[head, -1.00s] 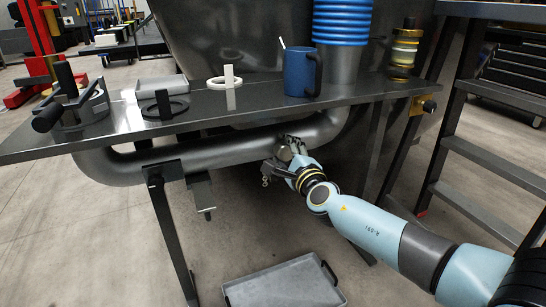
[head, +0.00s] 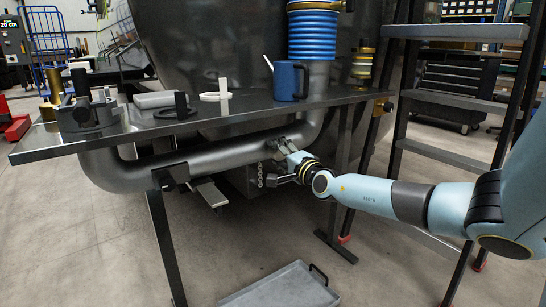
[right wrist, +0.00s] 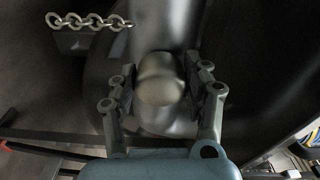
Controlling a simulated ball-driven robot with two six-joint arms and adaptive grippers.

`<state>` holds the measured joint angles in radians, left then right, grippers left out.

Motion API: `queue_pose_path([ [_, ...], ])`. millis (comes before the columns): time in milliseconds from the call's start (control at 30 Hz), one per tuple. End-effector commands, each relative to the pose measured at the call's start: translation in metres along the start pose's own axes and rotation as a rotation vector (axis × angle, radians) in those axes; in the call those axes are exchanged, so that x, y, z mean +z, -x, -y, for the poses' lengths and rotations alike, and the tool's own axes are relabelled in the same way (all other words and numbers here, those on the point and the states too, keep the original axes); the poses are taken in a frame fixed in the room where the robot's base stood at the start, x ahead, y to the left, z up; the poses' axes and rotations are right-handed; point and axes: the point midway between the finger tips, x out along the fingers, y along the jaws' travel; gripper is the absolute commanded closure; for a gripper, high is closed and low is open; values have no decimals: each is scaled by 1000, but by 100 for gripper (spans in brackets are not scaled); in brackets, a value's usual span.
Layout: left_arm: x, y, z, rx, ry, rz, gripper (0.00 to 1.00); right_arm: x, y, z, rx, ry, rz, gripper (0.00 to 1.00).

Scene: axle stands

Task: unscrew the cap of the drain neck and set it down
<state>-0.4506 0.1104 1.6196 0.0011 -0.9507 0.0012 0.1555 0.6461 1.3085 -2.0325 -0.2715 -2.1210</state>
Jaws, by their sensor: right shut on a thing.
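In the right wrist view a rounded metal cap (right wrist: 160,88) sits between my two fingers, with a grey pipe or neck behind it. In the head view the fingers hide most of the cap. A metal chain (right wrist: 90,21) hangs left of the cap in the wrist view, apart from the fingers. I cannot tell how far the cap is turned. My left gripper is not in view.
A grey tray (head: 283,287) lies on the floor below. A step ladder (head: 440,152) stands at right.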

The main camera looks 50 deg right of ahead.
Motion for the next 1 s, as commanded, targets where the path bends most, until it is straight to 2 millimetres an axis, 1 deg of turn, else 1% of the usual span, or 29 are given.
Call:
queue_pose_path([
  [1000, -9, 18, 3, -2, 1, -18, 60, -2, 33, 0, 3, -3, 0, 96],
])
